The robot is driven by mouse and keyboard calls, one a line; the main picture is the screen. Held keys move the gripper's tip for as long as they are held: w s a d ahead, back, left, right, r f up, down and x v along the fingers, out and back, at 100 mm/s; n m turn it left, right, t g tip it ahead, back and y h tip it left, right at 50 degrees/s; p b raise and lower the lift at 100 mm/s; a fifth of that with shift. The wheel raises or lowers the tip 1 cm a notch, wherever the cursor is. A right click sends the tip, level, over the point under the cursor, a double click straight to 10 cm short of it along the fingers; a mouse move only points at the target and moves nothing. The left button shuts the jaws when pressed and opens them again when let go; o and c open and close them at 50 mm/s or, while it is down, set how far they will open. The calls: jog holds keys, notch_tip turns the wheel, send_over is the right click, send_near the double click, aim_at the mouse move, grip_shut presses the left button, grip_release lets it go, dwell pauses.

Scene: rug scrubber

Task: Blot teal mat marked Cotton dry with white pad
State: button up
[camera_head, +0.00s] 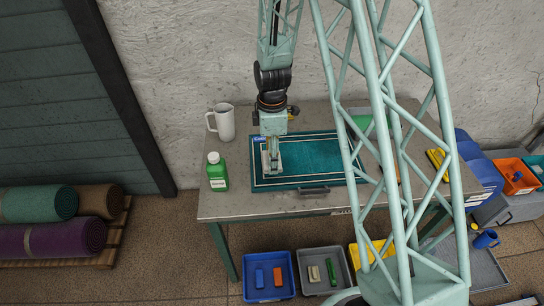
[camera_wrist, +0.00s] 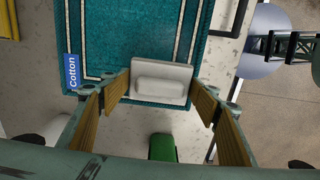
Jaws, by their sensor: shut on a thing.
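The teal mat (camera_head: 315,155) with white border lines lies flat on the table. Its blue label reads "Cotton" in the wrist view (camera_wrist: 71,71). My gripper (camera_head: 272,166) is over the left part of the mat in the head view. In the wrist view my gripper (camera_wrist: 160,88) is shut on the white pad (camera_wrist: 163,74), with a finger at each side of it. The pad is over the mat (camera_wrist: 130,35) near one edge. I cannot tell whether its underside touches the mat. In the head view the pad is mostly hidden by the fingers.
On the table (camera_head: 240,204), a green bottle (camera_head: 217,174) and a white jug (camera_head: 223,121) stand left of the mat. A yellow brush (camera_head: 438,164) lies at the right. Blue (camera_head: 248,291) and grey (camera_head: 305,286) bins sit below. My lattice column hides part of the mat's right side.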

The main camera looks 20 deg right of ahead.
jog(key=shift+f+b, duration=0.8)
jog(key=shift+f, duration=1.4)
jog(key=shift+f+b, duration=0.55)
jog(key=shift+f, duration=0.1)
dwell(1.3)
jog(key=shift+r, duration=0.1)
jog(key=shift+r+p, duration=0.85)
jog(key=shift+r, duration=1.35)
